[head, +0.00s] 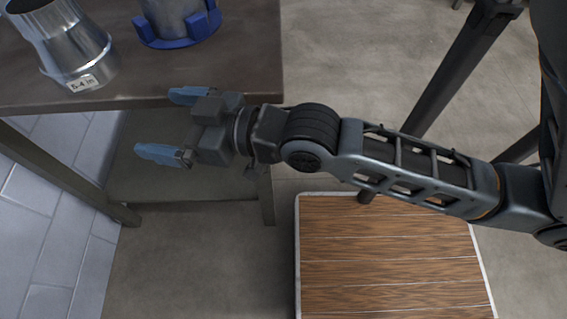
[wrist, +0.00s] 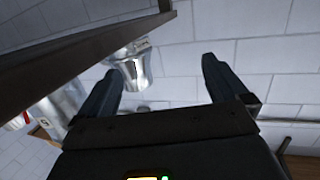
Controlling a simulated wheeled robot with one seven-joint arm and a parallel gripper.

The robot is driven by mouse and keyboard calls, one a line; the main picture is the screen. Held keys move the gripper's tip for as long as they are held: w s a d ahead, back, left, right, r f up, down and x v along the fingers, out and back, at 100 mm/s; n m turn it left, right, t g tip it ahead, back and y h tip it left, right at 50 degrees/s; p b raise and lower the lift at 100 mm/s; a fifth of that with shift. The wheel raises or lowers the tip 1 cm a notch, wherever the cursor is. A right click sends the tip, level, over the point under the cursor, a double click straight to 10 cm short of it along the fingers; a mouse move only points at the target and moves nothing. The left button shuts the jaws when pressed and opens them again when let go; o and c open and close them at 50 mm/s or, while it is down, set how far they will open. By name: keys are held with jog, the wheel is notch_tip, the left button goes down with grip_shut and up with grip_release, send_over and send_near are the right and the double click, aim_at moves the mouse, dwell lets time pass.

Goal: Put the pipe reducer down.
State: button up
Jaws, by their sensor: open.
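The pipe reducer (head: 70,45) is a shiny metal piece with a "5-4 in" label, standing on the dark table near its front edge, at the top left of the head view. My gripper (head: 162,124) is open and empty, off the table's front edge, to the right of the reducer and nearer the camera. It does not touch the reducer.
A metal cylinder stands in a blue ring holder (head: 180,35) on the table (head: 235,65), right of the reducer. A wooden-topped platform (head: 390,260) is at the lower right. A white block wall (head: 45,215) is at the left. More metal ware (wrist: 62,103) shows in the wrist view.

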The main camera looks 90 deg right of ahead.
jog(key=s+a+f+n+y, duration=0.1)
jog(key=s+a, duration=0.3)
jog(key=s, duration=0.4)
jog(key=s+a+f+n+g+y, duration=0.1)
jog(key=s+a, duration=0.3)
jog(key=s, duration=0.4)
jog(key=shift+s+f+n+y, duration=0.3)
jog(key=shift+f+y, duration=0.3)
jog(key=shift+y, duration=0.2)
jog(key=shift+r, duration=0.1)
